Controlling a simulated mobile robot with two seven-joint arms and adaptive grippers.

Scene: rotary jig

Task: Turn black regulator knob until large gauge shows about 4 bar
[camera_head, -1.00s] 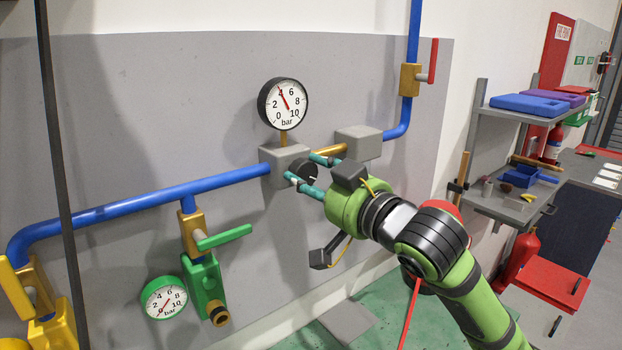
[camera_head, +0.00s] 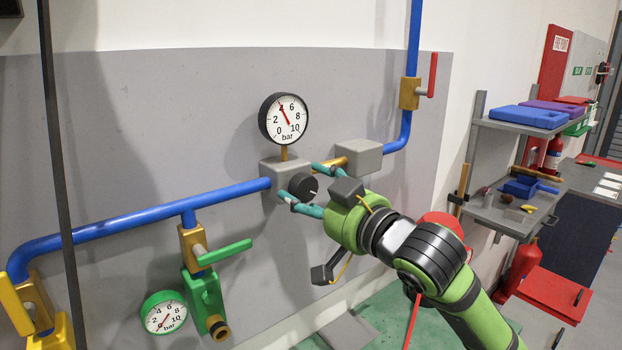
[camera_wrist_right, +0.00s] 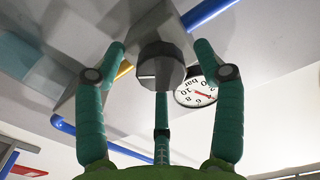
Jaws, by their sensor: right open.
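The large gauge (camera_head: 283,118) has a black rim and a white face. Its red needle points at about 4 bar. It shows upside down in the right wrist view (camera_wrist_right: 196,92). The black regulator knob (camera_head: 304,188) sits on the grey block below the gauge, and its white mark points right. My right gripper (camera_head: 299,181) has its teal fingers spread open around the knob. In the right wrist view the knob (camera_wrist_right: 160,66) lies between the fingers, with visible gaps to the two side fingers. Contact with the third finger cannot be told. My left gripper is not in view.
A blue pipe (camera_head: 130,217) runs along the grey wall panel. A green-handled valve (camera_head: 222,252) and a small green-rimmed gauge (camera_head: 165,312) are at lower left. A red-handled valve (camera_head: 411,92) is upper right. Shelves with a blue case (camera_head: 530,116) stand at right.

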